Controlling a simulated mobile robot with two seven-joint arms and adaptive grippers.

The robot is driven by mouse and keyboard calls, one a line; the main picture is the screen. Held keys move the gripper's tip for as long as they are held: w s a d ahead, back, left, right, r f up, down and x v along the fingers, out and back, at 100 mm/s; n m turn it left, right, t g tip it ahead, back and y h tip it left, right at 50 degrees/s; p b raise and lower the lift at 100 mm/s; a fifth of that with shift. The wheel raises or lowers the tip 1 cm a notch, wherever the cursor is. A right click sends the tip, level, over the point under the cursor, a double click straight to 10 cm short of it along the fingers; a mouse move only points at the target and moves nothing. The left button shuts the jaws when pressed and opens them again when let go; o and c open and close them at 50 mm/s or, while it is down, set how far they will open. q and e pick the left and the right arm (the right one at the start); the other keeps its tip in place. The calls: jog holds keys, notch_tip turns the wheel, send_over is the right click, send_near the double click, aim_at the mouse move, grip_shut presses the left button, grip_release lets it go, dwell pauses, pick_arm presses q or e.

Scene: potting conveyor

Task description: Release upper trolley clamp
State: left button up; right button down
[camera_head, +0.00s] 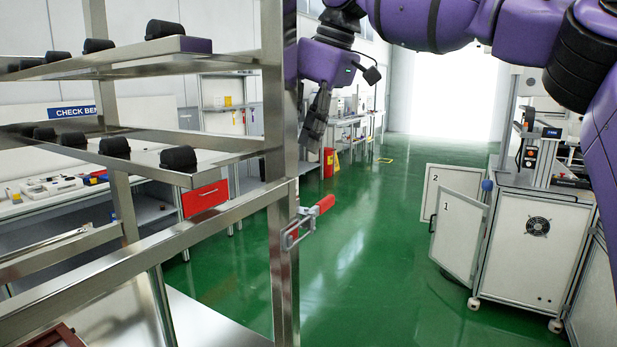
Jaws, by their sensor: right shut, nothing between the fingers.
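A toggle-like clamp (296,232) with a red handle (318,211) sits on the right upright of the metal trolley (277,170). The red handle points out to the right and slightly up. My right gripper (316,122) hangs above the clamp with its dark fingers pointing down. It is shut and empty, and appears clear of the handle. My left gripper does not show. I see no second clamp.
Trolley shelves at left carry several black parts (178,158). A white cabinet (530,245) with open doors marked 1 and 2 stands at right. Workbenches with a red drawer (205,198) stand behind the trolley. The green floor (375,270) between is clear.

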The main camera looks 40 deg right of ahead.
aim_at(319, 208)
jog(key=x, duration=1)
jog(key=s, duration=0.1)
jog(key=s+d, duration=0.1)
jog(key=s+p, duration=0.1)
jog(key=shift+s+d, duration=0.25)
jog(key=shift+s+r, duration=0.1)
